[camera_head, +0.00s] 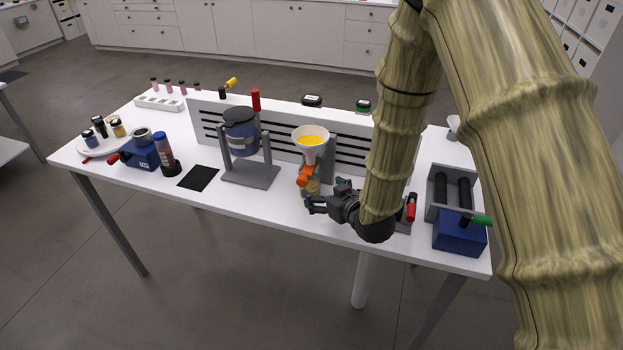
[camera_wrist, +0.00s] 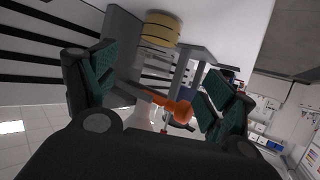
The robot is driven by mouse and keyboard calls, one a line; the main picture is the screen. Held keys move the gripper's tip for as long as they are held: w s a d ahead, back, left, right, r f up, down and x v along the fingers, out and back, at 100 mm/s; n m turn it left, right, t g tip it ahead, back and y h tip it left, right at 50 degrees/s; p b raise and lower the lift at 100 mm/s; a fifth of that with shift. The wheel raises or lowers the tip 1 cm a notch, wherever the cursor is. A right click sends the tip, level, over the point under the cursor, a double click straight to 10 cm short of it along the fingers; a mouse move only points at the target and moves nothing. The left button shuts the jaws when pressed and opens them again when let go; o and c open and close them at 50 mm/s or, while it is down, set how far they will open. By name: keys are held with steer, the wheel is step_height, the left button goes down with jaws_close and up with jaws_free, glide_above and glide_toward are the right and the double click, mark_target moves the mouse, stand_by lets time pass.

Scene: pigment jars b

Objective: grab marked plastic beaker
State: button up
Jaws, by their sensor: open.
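A small yellowish beaker (camera_head: 313,187) stands on the table under the orange valve of a funnel; my gripper partly hides it. In the wrist view the beaker (camera_wrist: 160,28) shows at the top centre, with dark bands across it. My gripper (camera_head: 325,194) is just right of the beaker in the head view, low over the table. In the wrist view its two green-padded fingers (camera_wrist: 157,88) are spread wide apart with nothing held. The beaker lies beyond the gap between them, apart from the pads as far as I can tell.
The funnel (camera_head: 310,137) with yellow contents and its orange valve (camera_head: 305,175) hang close above the beaker. A grey stand (camera_head: 250,174) is to the left. A slotted panel (camera_head: 355,157) is behind. A blue-ended roller device (camera_head: 459,232) is at the right. Bare table lies in front.

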mark_target(315, 185)
steer(key=p+x, duration=0.1)
steer(key=x, duration=0.4)
steer(key=shift+w+d+p, duration=0.2)
steer(key=shift+d+p, duration=0.15)
steer(key=shift+d, duration=0.1)
steer(key=shift+w+a+f, duration=0.1)
steer(key=shift+w+a, duration=0.3)
steer(key=shift+p+x, duration=0.9)
steer(key=shift+x, duration=1.25)
steer(key=shift+f, duration=0.1)
steer(key=shift+c, duration=0.4)
steer(key=c, duration=1.2)
